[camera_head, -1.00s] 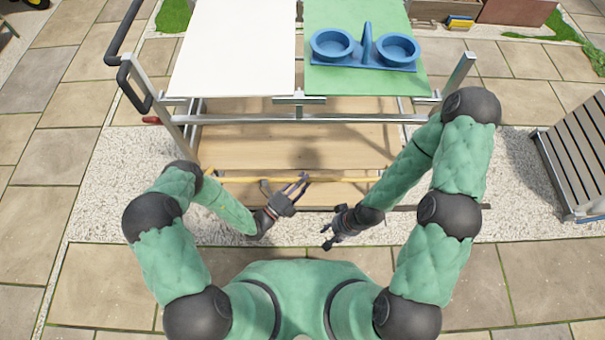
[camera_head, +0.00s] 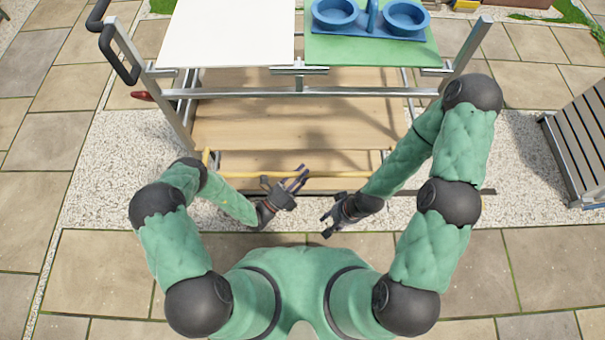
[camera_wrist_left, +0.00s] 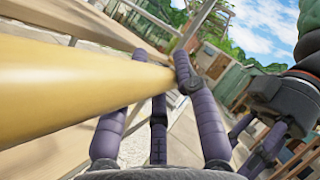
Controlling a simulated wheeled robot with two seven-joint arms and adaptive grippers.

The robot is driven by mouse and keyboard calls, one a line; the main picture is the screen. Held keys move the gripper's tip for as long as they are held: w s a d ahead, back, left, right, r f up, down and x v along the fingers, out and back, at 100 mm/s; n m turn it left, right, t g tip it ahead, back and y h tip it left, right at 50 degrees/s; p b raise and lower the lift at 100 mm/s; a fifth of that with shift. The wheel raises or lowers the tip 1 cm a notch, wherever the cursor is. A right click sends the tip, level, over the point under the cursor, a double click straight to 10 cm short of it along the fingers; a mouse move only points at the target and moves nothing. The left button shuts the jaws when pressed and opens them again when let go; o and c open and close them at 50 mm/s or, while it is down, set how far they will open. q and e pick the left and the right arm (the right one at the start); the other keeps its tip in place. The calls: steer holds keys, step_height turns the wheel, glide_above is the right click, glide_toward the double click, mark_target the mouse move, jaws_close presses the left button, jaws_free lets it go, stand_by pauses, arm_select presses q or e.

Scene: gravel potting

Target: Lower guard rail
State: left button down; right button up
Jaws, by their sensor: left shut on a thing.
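The guard rail is a yellow bar (camera_head: 345,174) running across the near side of the cart's low wooden shelf. Short yellow end arms (camera_head: 206,158) join it to the cart. My left gripper (camera_head: 298,180) is shut on the rail near its middle. In the left wrist view the rail (camera_wrist_left: 75,80) passes between the purple fingers of this gripper (camera_wrist_left: 155,105). My right gripper (camera_head: 328,222) is open and empty, on the robot's side of the rail and to the right of the left gripper. It also shows in the left wrist view (camera_wrist_left: 258,145), apart from the rail.
The cart's wooden shelf (camera_head: 290,120) is bare. Above it are a white top (camera_head: 225,35) and a green top (camera_head: 370,50) with a blue two-cup holder (camera_head: 372,20). A slatted grey piece (camera_head: 580,145) stands at the right. Gravel (camera_head: 125,165) surrounds the cart.

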arm_select(q)
steer(key=shift+w+a, duration=0.15)
steer(key=shift+w, duration=0.15)
steer(key=c, duration=1.1)
jaws_free()
steer(key=shift+o, duration=0.8)
steer(key=shift+s, duration=0.15)
steer(key=v, duration=1.1)
steer(key=shift+s+a+f, duration=0.15)
steer(key=shift+a+f, duration=0.05)
steer(key=shift+a, duration=0.05)
steer(key=shift+d, duration=0.1)
